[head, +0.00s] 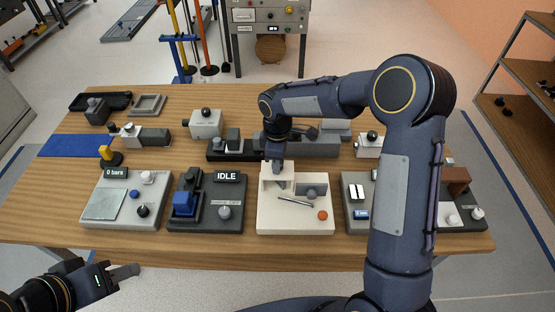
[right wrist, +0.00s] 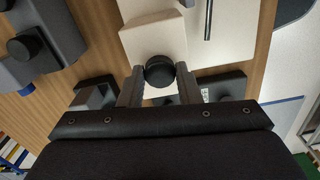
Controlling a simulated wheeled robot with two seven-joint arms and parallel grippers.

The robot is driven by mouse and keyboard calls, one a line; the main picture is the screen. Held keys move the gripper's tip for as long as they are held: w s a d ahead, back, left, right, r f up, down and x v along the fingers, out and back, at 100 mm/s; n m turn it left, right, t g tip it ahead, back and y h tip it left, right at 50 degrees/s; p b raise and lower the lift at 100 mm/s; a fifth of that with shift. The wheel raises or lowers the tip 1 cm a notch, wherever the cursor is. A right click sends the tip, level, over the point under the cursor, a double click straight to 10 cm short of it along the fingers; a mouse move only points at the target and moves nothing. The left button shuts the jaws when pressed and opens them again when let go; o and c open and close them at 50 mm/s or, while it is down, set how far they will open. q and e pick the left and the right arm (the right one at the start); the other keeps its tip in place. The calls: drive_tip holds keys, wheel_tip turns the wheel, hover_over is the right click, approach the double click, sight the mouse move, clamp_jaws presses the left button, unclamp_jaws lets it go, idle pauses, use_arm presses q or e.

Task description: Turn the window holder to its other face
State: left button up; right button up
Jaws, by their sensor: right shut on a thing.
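The cream station (head: 295,222) stands at the front middle of the table, with a cream block (head: 268,184) at its back left corner. My right gripper (head: 277,163) is above this block. In the right wrist view my right gripper (right wrist: 159,88) is shut on a round black knob (right wrist: 159,70) on the cream block (right wrist: 153,40). I cannot tell for sure whether this block is the window holder. The block's faces are mostly hidden from view. My left gripper (head: 124,272) is empty in front of the table's left edge; its finger gap cannot be made out.
The cream station also bears a grey block (head: 313,190), a thin rod (head: 295,201) and an orange button (head: 322,215). A dark IDLE station (head: 207,205) stands left and another station (head: 357,205) right. Knobbed blocks (head: 205,123) and a grey frame (head: 148,104) lie behind.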

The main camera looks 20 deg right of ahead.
drive_tip(key=n, duration=0.5)
drive_tip(key=shift+r+n+p, duration=0.1)
drive_tip(key=shift+n+p, duration=0.2)
drive_tip(key=shift+p, duration=0.05)
drive_tip(key=n+p, duration=0.1)
drive_tip(key=n, duration=0.3)
drive_tip(key=shift+n, duration=0.4)
drive_tip(key=o, duration=1)
drive_tip(key=shift+c, duration=0.2)
wheel_tip(320, 180, up, 7)
drive_tip(key=shift+r+b, duration=0.1)
drive_tip(key=shift+b, duration=0.3)
drive_tip(key=shift+r, duration=0.25)
